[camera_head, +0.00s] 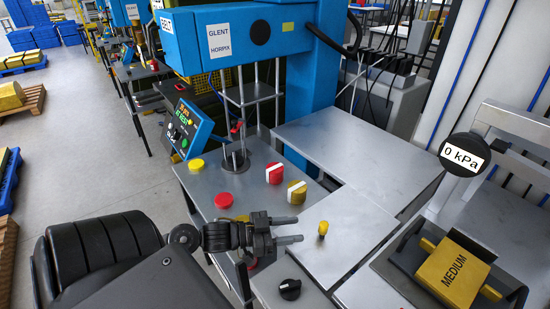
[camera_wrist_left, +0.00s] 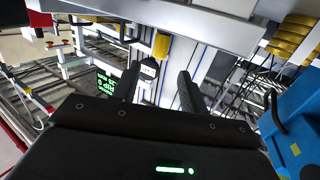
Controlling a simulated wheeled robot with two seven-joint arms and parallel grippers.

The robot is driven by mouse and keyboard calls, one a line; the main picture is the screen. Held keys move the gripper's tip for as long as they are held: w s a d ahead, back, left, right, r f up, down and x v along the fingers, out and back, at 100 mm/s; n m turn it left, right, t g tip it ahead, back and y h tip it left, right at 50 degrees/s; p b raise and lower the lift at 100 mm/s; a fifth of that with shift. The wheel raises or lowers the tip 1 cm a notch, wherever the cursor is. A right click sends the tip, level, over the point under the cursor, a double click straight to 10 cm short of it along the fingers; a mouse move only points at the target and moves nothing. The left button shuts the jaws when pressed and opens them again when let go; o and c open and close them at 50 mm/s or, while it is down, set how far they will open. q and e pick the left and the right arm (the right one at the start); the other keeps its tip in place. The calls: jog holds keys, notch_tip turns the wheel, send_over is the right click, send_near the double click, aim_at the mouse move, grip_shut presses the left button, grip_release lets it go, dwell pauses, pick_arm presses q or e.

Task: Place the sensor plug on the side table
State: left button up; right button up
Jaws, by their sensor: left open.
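A small yellow plug (camera_head: 322,230), which looks like the sensor plug, stands upright on a grey metal surface just beyond my left fingertips. My left gripper (camera_head: 300,229) is open and points right at it, with nothing between the fingers. In the left wrist view the open fingers (camera_wrist_left: 158,85) show, and a yellow cylindrical piece (camera_wrist_left: 162,44), probably the plug, is ahead of and between them. A bare grey table top (camera_head: 355,150), likely the side table, lies behind and to the right of the plug. My right gripper is out of view.
Red and yellow buttons and knobs (camera_head: 274,173) sit on the press table left of the plug. A black knob (camera_head: 290,289) is in front. A blue press (camera_head: 235,40) stands behind. A gauge (camera_head: 464,155) reading 0 kPa and a yellow MEDIUM block (camera_head: 455,277) are at right.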

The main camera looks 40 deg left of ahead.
pick_arm(q)
jog(key=v, duration=0.5)
dwell(0.6)
